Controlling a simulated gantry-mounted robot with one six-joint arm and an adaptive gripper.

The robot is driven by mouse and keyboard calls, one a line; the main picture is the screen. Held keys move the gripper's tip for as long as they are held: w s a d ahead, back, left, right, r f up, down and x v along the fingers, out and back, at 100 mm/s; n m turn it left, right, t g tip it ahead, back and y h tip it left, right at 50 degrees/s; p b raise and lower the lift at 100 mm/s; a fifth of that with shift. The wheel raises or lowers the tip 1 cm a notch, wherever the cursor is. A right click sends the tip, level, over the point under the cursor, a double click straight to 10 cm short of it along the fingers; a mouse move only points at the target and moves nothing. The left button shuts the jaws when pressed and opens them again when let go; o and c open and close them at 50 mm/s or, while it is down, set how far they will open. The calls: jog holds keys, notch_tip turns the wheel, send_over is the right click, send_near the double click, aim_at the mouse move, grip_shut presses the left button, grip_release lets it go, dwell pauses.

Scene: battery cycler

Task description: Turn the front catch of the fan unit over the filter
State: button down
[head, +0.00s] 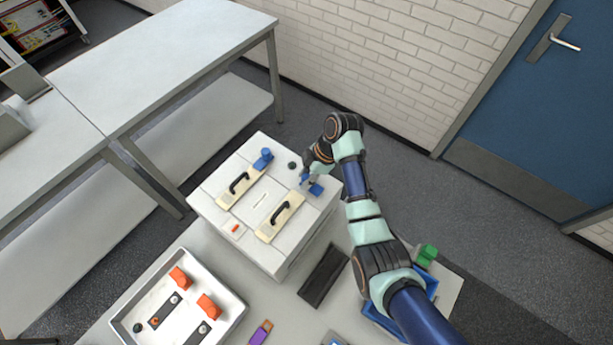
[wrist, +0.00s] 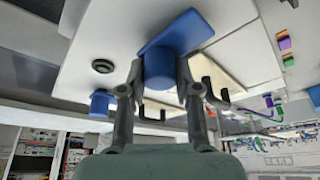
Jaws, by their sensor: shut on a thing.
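The fan unit (head: 275,258) is a white box on the bench with two cream filter plates, each with a black handle. The nearer filter (head: 268,233) has a blue catch (head: 316,189) beyond its upper right end. My gripper (head: 307,179) is shut on this catch, coming from above. In the wrist view the fingers (wrist: 160,75) hold the round blue knob from both sides, and its flat blue plate (wrist: 195,30) sticks out to the upper right. The second blue catch (head: 263,158) sits at the farther filter's end (head: 226,199).
A dark round knob (head: 292,166) stands between the catches. A metal tray (head: 137,296) with orange parts lies at the lower left. A black block (head: 325,275) and a blue bin (head: 376,315) lie in front of the box. A grey table (head: 150,60) stands behind.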

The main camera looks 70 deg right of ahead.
jog(key=shift+r+p, duration=0.15)
jog(key=shift+p, duration=0.2)
jog(key=shift+r+m+h+p, duration=0.15)
jog(key=shift+m+h+p, duration=0.25)
jog(key=shift+m+p, duration=0.75)
jog(key=shift+a+m+t+h+p, duration=0.1)
jog(key=shift+m+t+h+p, duration=0.25)
jog(key=shift+m+p, duration=0.6)
jog(key=m+h+p, duration=0.2)
jog(key=m+p, duration=0.3)
jog(key=m+h+p, duration=0.1)
jog(key=m, duration=0.1)
jog(key=m+g+p, duration=0.1)
jog(key=m, duration=0.1)
jog(key=shift+m+h+p, duration=0.3)
jog(key=shift+h, duration=0.05)
jog(key=shift+f+m+g+h+p, duration=0.15)
jog(key=shift+m+g+h+p, duration=0.15)
jog(key=shift+m, duration=0.7)
jog(key=shift+f+m+g+h+p, duration=0.1)
jog(key=shift+m+g+h+p, duration=0.15)
jog(key=shift+m, duration=0.75)
jog(key=c, duration=0.8)
grip_release()
